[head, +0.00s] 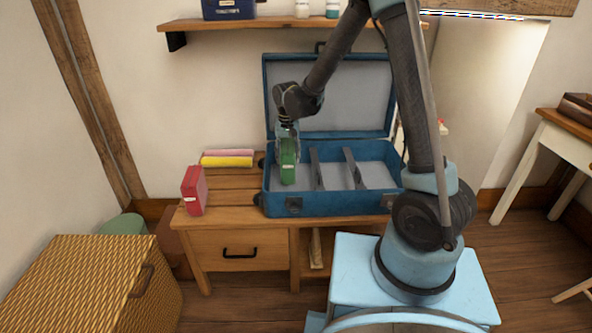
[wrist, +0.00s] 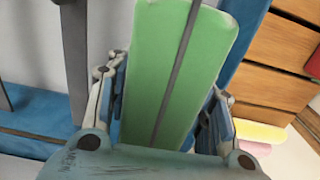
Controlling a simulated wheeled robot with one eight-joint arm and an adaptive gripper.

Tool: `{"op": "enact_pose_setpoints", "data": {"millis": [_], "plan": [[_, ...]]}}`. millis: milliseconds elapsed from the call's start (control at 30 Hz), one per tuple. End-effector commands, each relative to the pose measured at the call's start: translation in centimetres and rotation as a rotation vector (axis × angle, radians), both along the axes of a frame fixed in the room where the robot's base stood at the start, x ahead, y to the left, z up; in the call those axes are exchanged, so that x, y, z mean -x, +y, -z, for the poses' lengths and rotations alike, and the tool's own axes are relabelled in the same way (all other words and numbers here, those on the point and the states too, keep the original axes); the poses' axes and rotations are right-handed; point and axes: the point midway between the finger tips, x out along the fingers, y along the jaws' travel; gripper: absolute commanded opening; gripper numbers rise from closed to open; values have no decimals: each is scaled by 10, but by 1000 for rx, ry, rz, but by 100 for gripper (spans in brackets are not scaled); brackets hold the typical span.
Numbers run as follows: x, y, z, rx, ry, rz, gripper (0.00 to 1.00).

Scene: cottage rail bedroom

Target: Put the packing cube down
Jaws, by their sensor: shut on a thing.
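The green packing cube (head: 289,158) is upright in the left compartment area of the open blue suitcase (head: 325,206), which stands on the wooden desk. My gripper (head: 287,148) is shut on the cube from above. In the wrist view the green cube (wrist: 176,70), with a dark strip down its middle, sits between both fingers. Whether its lower end touches the suitcase floor is hard to tell. Two grey dividers (head: 316,169) stand in the suitcase to the right of the cube.
A red cube (head: 194,190) stands at the desk's left end. Pink and yellow folded items (head: 227,161) lie behind it. The suitcase lid (head: 340,95) stands open at the back, under a wall shelf (head: 230,24). A wicker basket (head: 100,280) is at lower left.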

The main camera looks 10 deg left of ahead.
Motion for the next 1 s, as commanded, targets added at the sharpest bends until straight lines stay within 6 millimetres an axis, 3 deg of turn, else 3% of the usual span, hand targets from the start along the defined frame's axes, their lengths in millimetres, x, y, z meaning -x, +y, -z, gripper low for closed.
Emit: {"op": "enact_pose_setpoints", "data": {"millis": [267, 600, 933, 967, 1000], "plan": [[2, 2, 17, 0, 0, -4, 14], [2, 3, 52, 0, 0, -4, 14], [2, 3, 54, 0, 0, -4, 14], [2, 3, 54, 0, 0, -4, 52], [2, 3, 54, 0, 0, -4, 62]]}}
